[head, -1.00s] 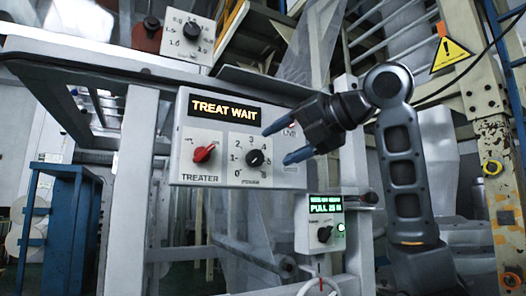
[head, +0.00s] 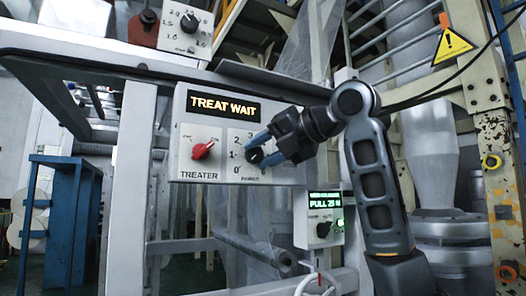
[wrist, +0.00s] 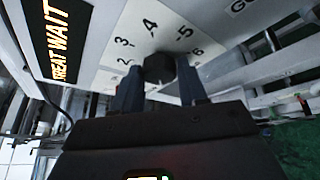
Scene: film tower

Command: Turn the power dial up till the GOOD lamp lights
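The power dial (head: 255,156) is a black knob on the white treater panel (head: 186,140), with numbers around it. In the wrist view the dial (wrist: 158,68) sits between the fingers, below the 4. My gripper (head: 256,153) has its blue fingers on opposite sides of the dial and looks shut on it. Its fingers also show in the wrist view (wrist: 159,85). The dial's pointer setting cannot be read. The panel's display (head: 223,106) reads TREAT WAIT in orange. Part of a lamp label beginning "GO" (wrist: 237,7) shows at the top; the lamp itself is not visible.
A red treater knob (head: 202,151) is left of the dial. A smaller box (head: 318,222) reading PULL with a green display stands below right, above a handwheel (head: 316,284). Another dial box (head: 183,28) is above. A steel beam runs close over the panel.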

